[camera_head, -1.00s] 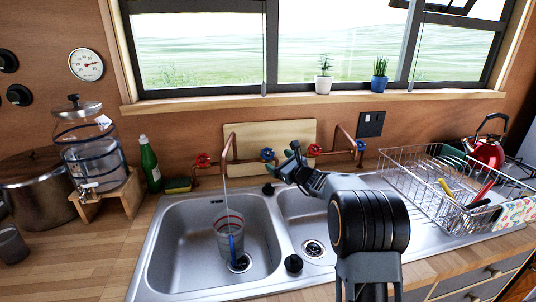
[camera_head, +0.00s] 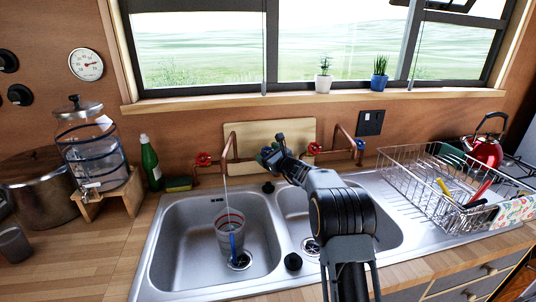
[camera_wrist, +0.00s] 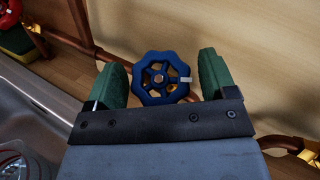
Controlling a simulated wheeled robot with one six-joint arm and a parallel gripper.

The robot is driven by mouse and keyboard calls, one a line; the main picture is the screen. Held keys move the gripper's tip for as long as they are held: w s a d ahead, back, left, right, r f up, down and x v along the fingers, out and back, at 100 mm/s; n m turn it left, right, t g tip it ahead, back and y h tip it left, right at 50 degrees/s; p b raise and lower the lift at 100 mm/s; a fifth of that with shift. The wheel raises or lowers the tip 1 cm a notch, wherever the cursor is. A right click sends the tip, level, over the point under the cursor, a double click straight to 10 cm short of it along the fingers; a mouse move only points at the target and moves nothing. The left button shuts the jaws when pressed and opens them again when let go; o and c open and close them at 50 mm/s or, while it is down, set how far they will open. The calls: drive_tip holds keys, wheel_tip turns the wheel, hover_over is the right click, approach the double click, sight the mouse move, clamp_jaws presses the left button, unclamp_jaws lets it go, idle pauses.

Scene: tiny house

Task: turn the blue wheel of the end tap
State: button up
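Two copper taps stand behind the sink. The left one has a red wheel (camera_head: 203,159) and a blue wheel (camera_wrist: 158,78); the right one has a red wheel (camera_head: 314,149) and a blue wheel (camera_head: 360,145). My gripper (camera_head: 271,153) is at the left tap's blue wheel, largely hiding it in the head view. In the wrist view my open gripper (camera_wrist: 160,80) has one green finger on each side of this wheel, with a narrow gap at the right. A white mark shows on the wheel's right rim. A thin stream runs from the left spout.
A clear cup (camera_head: 230,238) stands under the stream in the left basin (camera_head: 180,245). A dish rack (camera_head: 440,195) is at the right. A board (camera_head: 245,135) leans on the wall behind the taps. A green bottle (camera_head: 150,165) and sponge (camera_head: 179,184) stand left.

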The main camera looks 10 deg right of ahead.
drive_tip(key=c, duration=0.8)
drive_tip(key=shift+o, duration=0.2)
drive_tip(key=b, duration=0.2)
drive_tip(key=shift+f+m+b, duration=0.35)
drive_tip(key=shift+m, duration=0.05)
drive_tip(key=m+t+h+b, duration=0.1)
drive_tip(key=m+h+b, duration=0.1)
drive_tip(key=b, duration=0.3)
drive_tip(key=shift+t, duration=0.3)
drive_tip(key=m+h+b, duration=0.2)
drive_tip(key=b, duration=0.4)
drive_tip(key=shift+r+m+t+h, duration=0.1)
drive_tip(key=shift+m+t+h, duration=0.2)
drive_tip(key=shift+t, duration=0.1)
drive_tip(key=shift+r+m+h+b, duration=0.2)
drive_tip(key=shift+m+h+b, duration=0.3)
drive_tip(key=shift+b, duration=0.45)
drive_tip(key=shift+r, duration=0.1)
drive_tip(key=o, duration=0.9)
